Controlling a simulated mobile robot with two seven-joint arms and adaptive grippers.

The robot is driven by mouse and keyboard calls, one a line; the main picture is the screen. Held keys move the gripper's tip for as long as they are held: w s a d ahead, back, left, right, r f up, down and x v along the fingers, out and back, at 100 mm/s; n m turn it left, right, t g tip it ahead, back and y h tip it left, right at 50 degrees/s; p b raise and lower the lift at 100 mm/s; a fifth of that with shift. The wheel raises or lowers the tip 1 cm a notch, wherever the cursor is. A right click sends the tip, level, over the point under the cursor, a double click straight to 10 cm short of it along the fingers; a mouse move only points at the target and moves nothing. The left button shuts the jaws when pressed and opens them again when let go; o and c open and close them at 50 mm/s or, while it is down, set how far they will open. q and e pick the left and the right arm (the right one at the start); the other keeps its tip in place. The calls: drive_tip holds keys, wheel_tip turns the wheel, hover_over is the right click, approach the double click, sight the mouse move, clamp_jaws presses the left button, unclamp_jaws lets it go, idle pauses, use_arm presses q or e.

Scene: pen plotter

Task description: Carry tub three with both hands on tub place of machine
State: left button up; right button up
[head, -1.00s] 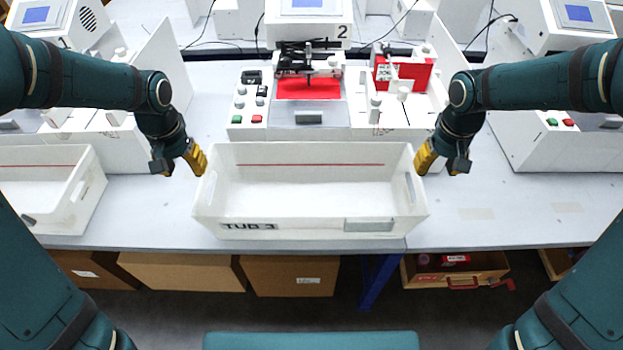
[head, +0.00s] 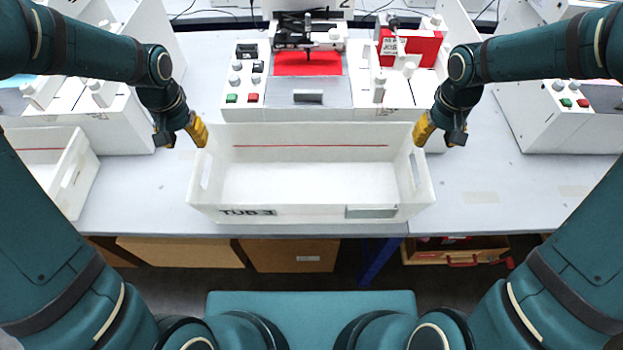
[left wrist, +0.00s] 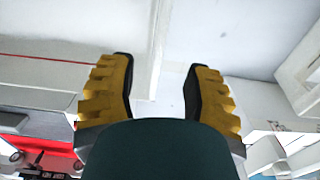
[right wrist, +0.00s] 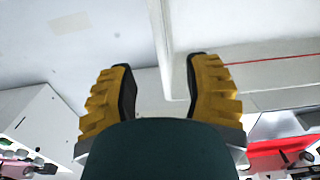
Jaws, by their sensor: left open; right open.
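Tub three (head: 310,215), a white open box labelled TUB 3 with a red line inside, stands empty at the table's front edge. My left gripper (head: 199,134) is at its left end near the back corner. In the left wrist view the open yellow fingers (left wrist: 157,85) have the tub's end wall (left wrist: 157,45) between them. My right gripper (head: 424,131) is at the right end near the back corner. In the right wrist view its open fingers (right wrist: 162,85) also have the end wall (right wrist: 165,40) between them. Neither gripper visibly grips the wall.
The plotter machine (head: 310,95) with red plates and buttons stands right behind the tub. Another white tub (head: 75,175) is at the left. Similar machines stand at both sides (head: 560,115). The table right of the tub (head: 490,190) is clear. Cardboard boxes (head: 290,255) are below.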

sight(197, 161)
use_arm(q)
wheel_tip(197, 161, down, 11)
drive_tip(key=shift+r, duration=0.1)
use_arm(e)
wheel_tip(197, 161, down, 11)
drive_tip(key=shift+r, duration=0.15)
use_arm(q)
clamp_jaws()
use_arm(e)
clamp_jaws()
